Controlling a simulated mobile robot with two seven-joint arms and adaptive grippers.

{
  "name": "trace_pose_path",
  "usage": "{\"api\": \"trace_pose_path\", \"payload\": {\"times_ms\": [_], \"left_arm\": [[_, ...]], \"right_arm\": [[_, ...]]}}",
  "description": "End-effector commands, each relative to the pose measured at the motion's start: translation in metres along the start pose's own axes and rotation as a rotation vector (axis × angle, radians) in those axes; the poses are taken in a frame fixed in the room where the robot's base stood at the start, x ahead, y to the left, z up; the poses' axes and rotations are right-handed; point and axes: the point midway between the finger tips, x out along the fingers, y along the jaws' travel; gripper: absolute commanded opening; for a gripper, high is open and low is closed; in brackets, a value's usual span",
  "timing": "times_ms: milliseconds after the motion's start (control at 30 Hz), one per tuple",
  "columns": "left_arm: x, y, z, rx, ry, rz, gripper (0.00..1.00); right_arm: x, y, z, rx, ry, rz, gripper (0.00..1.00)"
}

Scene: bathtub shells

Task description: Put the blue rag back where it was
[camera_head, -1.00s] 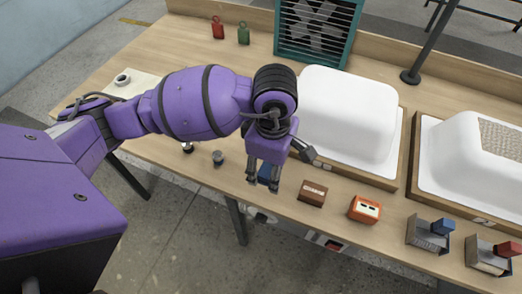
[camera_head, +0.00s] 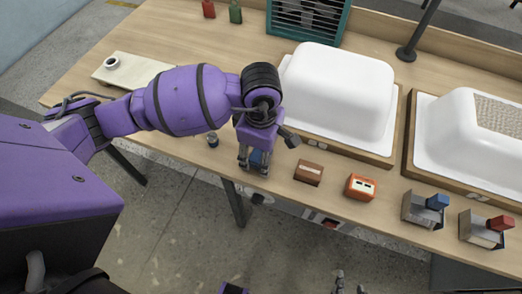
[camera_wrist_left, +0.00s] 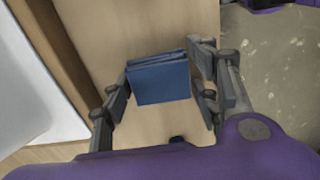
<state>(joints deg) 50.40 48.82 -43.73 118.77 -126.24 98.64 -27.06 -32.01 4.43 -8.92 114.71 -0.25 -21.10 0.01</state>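The blue rag (camera_wrist_left: 158,82) is a small folded block with layered edges. In the head view my left gripper (camera_head: 254,166) points down near the table's front edge, left of a brown box. There the rag (camera_head: 257,157) is mostly hidden between the fingers. How high it is above the wood is hard to tell.
The brown box (camera_head: 308,172), orange box (camera_head: 360,186) and two metal holders with blue (camera_head: 437,202) and red (camera_head: 501,223) blocks line the table front. A white tub shell (camera_head: 340,90) stands behind. A small dark knob (camera_head: 212,140) is left of my gripper.

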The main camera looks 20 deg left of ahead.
Motion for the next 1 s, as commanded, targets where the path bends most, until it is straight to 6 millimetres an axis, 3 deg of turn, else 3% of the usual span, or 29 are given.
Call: {"api": "trace_pose_path", "payload": {"times_ms": [100,500,1000], "left_arm": [[-0.001,0.0,0.0,0.0,0.0,0.0,0.71],[-0.01,0.001,0.0,0.0,-0.001,0.004,0.71],[-0.106,0.002,0.0,0.001,-0.001,0.006,0.71]], "right_arm": [[-0.001,0.0,0.002,0.001,-0.004,0.001,0.4],[-0.006,0.002,0.004,0.003,-0.01,0.004,0.4],[-0.005,0.001,-0.002,0.004,0.0,0.003,0.4]]}}
